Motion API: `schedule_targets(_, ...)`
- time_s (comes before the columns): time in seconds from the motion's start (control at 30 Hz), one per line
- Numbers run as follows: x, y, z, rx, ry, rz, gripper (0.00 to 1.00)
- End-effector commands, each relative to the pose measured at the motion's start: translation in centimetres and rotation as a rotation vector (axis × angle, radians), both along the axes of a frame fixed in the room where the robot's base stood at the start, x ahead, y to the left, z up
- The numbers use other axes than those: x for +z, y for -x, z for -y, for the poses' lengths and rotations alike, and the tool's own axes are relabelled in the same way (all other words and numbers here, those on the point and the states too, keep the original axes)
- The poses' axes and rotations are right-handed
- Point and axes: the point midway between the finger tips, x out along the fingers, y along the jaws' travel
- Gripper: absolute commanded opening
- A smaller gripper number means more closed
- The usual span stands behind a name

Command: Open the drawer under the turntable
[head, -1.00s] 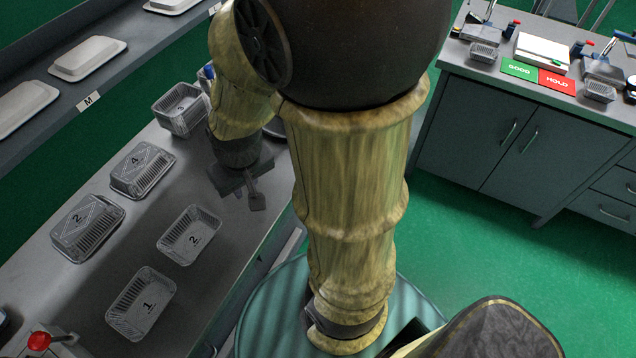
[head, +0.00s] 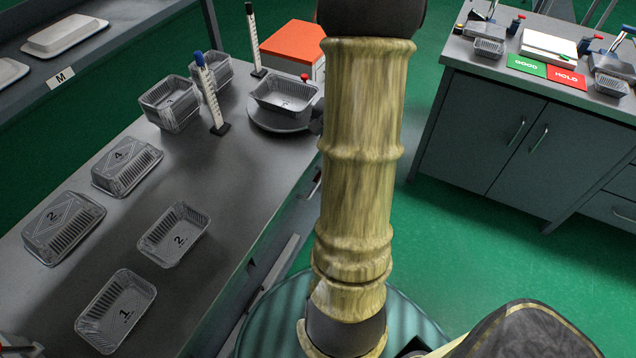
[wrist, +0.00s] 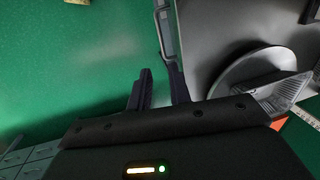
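The turntable (head: 262,123) is a grey round disc near the bench's far front edge, with a foil tray (head: 287,94) on it. The disc also shows at the right of the wrist view (wrist: 222,82). Below it on the bench front, a grey drawer handle (head: 315,184) is partly covered by my arm. In the wrist view a light grey handle bar (wrist: 165,32) runs up from near the right fingertip. My gripper (wrist: 159,72) has its two dark fingers apart with nothing seen between them. My arm hides it in the head view. Whether the drawer is fully shut is unclear.
Several foil trays, such as tray 1 (head: 115,312), lie on the bench (head: 215,240). A blue-topped gauge post (head: 210,95) stands left of the turntable and an orange-topped box (head: 293,42) behind it. Green floor (head: 470,240) is clear before the right-hand cabinet (head: 505,135).

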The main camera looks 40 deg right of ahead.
Motion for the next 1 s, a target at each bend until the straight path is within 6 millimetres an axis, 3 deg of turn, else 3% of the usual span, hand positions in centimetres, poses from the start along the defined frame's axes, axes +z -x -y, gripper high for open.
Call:
schedule_targets(0.2,-0.2,0.0,-0.1,0.002,0.000,-0.001,0.20)
schedule_targets(0.37,-1.7,-0.3,-0.2,0.003,-0.002,-0.003,0.20)
schedule_targets(1.0,-12.5,-2.1,-1.1,0.004,-0.002,-0.003,0.20)
